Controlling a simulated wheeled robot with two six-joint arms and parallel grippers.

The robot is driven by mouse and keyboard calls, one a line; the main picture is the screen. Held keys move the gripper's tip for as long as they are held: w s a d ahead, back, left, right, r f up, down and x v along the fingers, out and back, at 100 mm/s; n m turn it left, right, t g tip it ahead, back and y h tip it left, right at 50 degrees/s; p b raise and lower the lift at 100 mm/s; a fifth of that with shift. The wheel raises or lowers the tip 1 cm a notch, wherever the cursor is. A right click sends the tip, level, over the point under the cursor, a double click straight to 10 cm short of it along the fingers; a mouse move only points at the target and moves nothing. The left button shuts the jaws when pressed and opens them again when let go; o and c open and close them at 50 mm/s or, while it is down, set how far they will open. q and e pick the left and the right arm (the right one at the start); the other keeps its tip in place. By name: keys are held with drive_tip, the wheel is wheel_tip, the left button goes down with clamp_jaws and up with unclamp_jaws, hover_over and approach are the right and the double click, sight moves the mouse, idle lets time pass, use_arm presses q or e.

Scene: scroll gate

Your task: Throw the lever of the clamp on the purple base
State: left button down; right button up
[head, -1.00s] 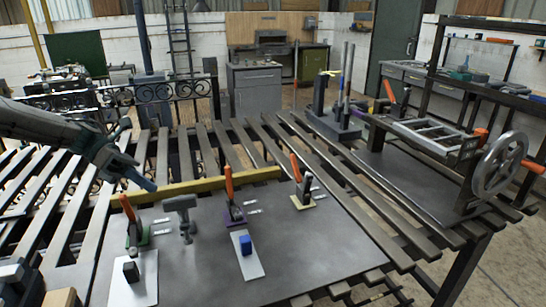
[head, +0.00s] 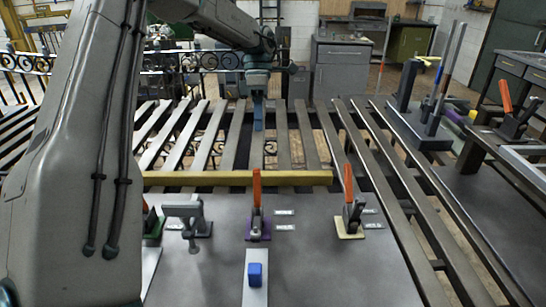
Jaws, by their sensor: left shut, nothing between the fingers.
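The clamp on the purple base (head: 258,237) stands at the middle of the grey plate. Its orange lever (head: 257,188) points straight up and overlaps a wooden bar behind it in the picture. My left gripper (head: 258,122) points down beyond the bar, over the slats, in line with the lever in the picture. It is shut and empty, with clear distance to the lever. My left arm fills the left of the view. My right gripper is not in view.
A clamp on a cream base (head: 349,235) stands to the right, its orange lever up. A green-based clamp (head: 152,224) is partly hidden by my arm. A grey clamp (head: 187,213) stands between. A blue block (head: 255,273) is in front. The wooden bar (head: 290,178) runs behind.

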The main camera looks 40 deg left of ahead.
sight(257, 188)
use_arm(q)
drive_tip(key=s+d+f+p, duration=0.4)
drive_tip(key=s+d+f, duration=0.1)
drive_tip(key=f, duration=0.3)
drive_tip(key=shift+s+d+f, duration=0.15)
drive_tip(key=shift+s+f, duration=0.05)
drive_tip(key=shift+s, duration=0.5)
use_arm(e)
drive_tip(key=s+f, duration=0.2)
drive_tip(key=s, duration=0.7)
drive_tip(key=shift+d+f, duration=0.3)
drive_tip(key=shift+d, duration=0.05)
